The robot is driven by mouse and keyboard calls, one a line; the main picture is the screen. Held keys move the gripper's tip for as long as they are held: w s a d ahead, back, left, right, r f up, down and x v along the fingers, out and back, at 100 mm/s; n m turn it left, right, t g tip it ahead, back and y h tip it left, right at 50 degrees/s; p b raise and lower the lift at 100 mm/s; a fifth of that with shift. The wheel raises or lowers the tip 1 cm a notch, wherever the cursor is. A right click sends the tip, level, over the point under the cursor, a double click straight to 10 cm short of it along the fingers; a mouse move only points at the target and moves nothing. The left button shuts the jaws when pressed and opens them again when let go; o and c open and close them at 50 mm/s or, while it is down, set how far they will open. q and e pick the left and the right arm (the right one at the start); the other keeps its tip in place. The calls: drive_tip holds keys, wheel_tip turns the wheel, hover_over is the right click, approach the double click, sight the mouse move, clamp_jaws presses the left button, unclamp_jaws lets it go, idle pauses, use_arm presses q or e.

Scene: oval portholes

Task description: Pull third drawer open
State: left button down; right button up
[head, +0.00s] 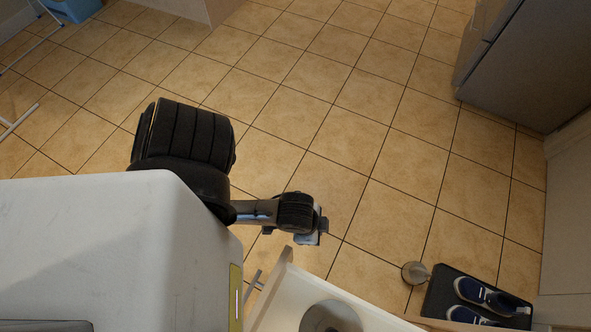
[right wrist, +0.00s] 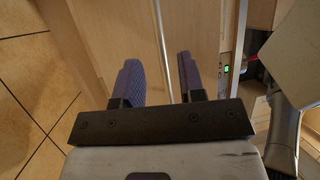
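In the right wrist view a pale wooden drawer front (right wrist: 115,28) carries a long thin metal handle bar (right wrist: 160,30). My right gripper (right wrist: 159,62) is open, with its two dark purple fingers apart on either side of the bar. Gaps show between the bar and both fingers. Which drawer in the stack this is cannot be told. In the head view a bar handle (head: 254,282) sticks out beside the white counter at the bottom. One of my arms shows there, ending above this handle; no gripper fingers can be made out. My left gripper is not in view.
The white counter (head: 287,290) holds a round grey item at the bottom of the head view. A dark tray (head: 443,290) with blue shoes and a grey appliance (head: 540,70) stand at the right. Tiled floor (head: 375,150) lies free between. A green-lit display (right wrist: 228,69) is right of the drawers.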

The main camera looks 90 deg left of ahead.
drive_tip(key=v, duration=0.7)
drive_tip(key=shift+s, duration=0.2)
idle(0.4)
